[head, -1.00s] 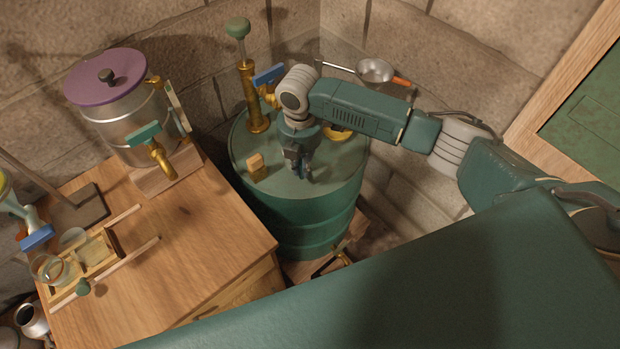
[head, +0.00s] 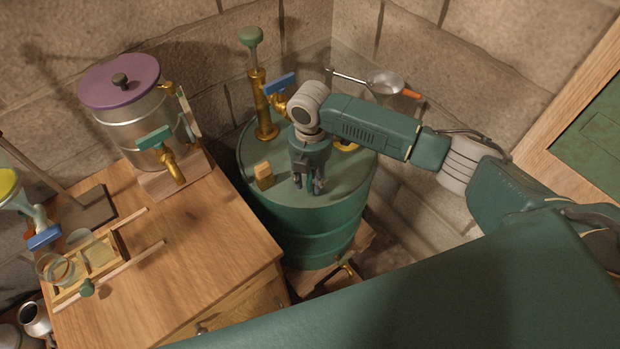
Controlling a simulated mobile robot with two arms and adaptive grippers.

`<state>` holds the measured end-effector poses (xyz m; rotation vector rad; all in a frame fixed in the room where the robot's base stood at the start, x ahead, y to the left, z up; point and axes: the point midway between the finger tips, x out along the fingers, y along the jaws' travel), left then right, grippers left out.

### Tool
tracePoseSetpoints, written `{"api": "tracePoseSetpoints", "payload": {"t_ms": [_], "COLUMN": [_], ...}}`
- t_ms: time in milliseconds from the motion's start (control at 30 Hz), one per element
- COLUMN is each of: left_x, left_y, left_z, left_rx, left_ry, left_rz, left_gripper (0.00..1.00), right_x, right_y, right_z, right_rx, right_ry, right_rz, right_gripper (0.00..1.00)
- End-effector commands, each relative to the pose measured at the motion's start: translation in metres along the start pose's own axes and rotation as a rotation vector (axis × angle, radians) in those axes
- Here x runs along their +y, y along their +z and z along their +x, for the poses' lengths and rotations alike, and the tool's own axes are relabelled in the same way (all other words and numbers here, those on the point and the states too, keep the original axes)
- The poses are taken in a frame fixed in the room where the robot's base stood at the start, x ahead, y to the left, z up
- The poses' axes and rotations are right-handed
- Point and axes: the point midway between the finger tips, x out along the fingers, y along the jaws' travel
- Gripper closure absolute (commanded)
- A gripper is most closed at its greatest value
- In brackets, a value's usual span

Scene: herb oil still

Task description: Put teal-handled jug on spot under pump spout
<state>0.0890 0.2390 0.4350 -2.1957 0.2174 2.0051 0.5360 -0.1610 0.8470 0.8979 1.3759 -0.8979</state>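My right gripper (head: 308,186) points down over the top of the green barrel (head: 312,236). Its fingers look a little apart, with nothing visible between them. The brass pump (head: 264,112) with a green knob and a blue lever stands on the barrel's back left. Its spout end and the spot under it are not clearly visible; my gripper and arm cover part of that area. I cannot make out a teal-handled jug. A metal vessel (head: 35,318) shows at the lower left, with no teal handle visible. My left gripper is not in view.
A small wooden block (head: 264,176) stands on the barrel, left of my gripper. A yellow item behind it is partly hidden.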

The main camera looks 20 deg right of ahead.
Motion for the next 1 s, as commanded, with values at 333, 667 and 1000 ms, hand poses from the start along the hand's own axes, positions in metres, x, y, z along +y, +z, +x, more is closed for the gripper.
{"api": "tracePoseSetpoints", "payload": {"t_ms": [333,667,1000], "left_x": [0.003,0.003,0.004], "left_y": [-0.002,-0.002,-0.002], "left_z": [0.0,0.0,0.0], "left_rx": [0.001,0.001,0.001], "left_ry": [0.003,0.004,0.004], "left_rz": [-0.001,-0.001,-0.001], "left_gripper": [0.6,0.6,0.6], "right_x": [0.002,0.001,0.0], "right_y": [0.001,0.001,0.0], "right_z": [-0.065,-0.113,-0.118], "right_rx": [-0.002,-0.001,0.0], "right_ry": [0.007,0.003,0.002], "right_rz": [0.0,0.0,0.0], "right_gripper": [0.68,0.68,0.68]}}
